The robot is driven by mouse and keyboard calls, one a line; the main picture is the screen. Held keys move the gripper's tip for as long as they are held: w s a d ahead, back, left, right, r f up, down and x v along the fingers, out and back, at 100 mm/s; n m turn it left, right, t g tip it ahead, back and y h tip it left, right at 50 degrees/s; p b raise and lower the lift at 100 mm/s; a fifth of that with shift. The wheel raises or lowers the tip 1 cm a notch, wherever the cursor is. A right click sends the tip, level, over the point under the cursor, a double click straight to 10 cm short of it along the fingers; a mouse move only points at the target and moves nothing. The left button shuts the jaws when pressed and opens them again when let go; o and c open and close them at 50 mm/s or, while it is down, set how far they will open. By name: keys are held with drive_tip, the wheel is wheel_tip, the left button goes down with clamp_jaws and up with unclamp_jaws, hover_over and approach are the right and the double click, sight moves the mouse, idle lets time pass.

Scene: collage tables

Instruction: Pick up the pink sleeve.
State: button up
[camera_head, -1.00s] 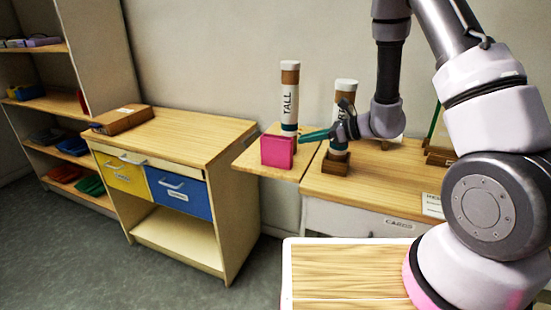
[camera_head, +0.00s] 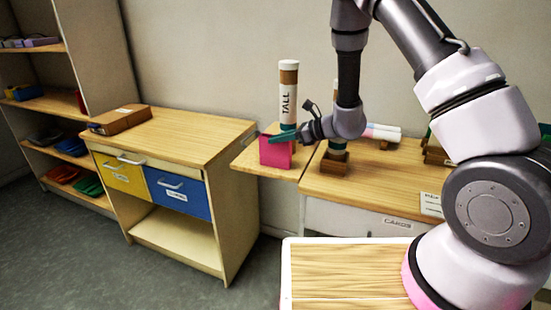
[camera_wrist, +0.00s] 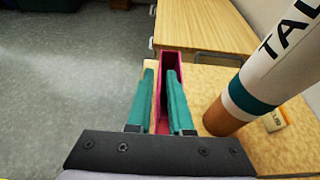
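The pink sleeve (camera_head: 276,153) is a small upright box near the front of the light wooden side leaf in the head view. In the wrist view the sleeve (camera_wrist: 164,62) lies ahead, and its narrow pink wall shows between the fingers. My gripper (camera_head: 283,137) has teal fingers at the sleeve's top edge. In the wrist view the gripper (camera_wrist: 160,75) is open, with its fingers apart and the sleeve's left wall in the gap. The right finger overlaps the sleeve's opening. I cannot tell whether either finger touches it.
A tube marked TALL (camera_head: 287,100) stands right behind the sleeve, and close on the right in the wrist view (camera_wrist: 270,75). Another tube (camera_head: 338,146) stands in a wooden holder (camera_head: 335,164), partly hidden by my arm. A cabinet (camera_head: 190,135) stands left, past a gap.

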clamp_jaws()
idle(1.3)
